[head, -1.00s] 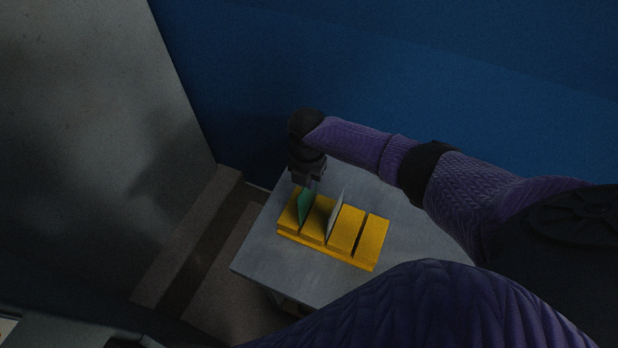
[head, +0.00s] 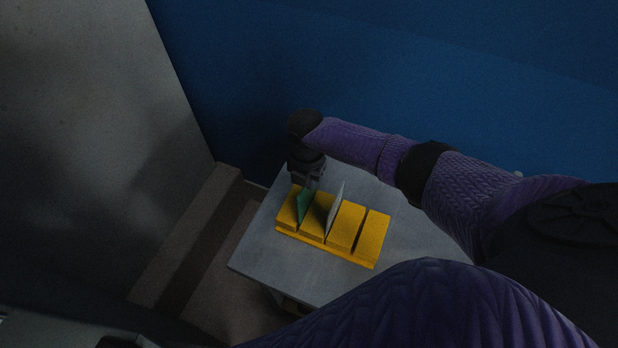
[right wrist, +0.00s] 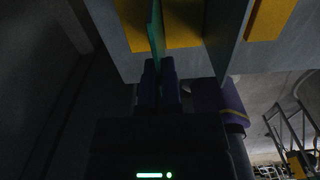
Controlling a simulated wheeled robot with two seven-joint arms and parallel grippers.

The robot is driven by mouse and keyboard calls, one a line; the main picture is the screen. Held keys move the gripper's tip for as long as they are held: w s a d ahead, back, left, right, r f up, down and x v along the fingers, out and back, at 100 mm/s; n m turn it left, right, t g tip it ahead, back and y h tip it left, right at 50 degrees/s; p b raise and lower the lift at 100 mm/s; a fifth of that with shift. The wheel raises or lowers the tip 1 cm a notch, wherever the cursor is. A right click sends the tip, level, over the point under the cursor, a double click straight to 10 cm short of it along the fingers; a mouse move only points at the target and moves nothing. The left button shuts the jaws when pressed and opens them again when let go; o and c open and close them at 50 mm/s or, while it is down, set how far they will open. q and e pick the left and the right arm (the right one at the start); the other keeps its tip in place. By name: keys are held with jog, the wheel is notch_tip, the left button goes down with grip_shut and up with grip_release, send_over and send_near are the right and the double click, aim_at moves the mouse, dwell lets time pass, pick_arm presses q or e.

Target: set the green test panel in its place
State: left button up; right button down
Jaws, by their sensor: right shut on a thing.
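The green test panel (head: 304,206) stands upright at the leftmost slot of a yellow slotted block (head: 345,226) in the head view. My right gripper (head: 312,184) is at the panel's far upper edge and shut on it. In the right wrist view the green panel (right wrist: 156,35) shows edge-on between the fingertips (right wrist: 159,68) of my right gripper. Whether the panel's lower edge rests at the slot's bottom is hidden. My left gripper is not in view.
A pale grey panel (head: 336,210) stands in the slot to the right of the green one. The slot further right (head: 361,231) is empty. The block sits on a grey table (head: 280,259), with bare top around it. A blue wall (head: 420,70) is behind.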

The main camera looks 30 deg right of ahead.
aim_at(305, 198)
jog(key=shift+f+b, duration=1.05)
jog(key=shift+f, duration=0.25)
jog(key=c, duration=0.7)
grip_release()
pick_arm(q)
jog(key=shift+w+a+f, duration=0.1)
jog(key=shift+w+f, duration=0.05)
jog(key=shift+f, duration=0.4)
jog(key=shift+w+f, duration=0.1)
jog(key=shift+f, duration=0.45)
pick_arm(e)
jog(key=shift+r, duration=0.1)
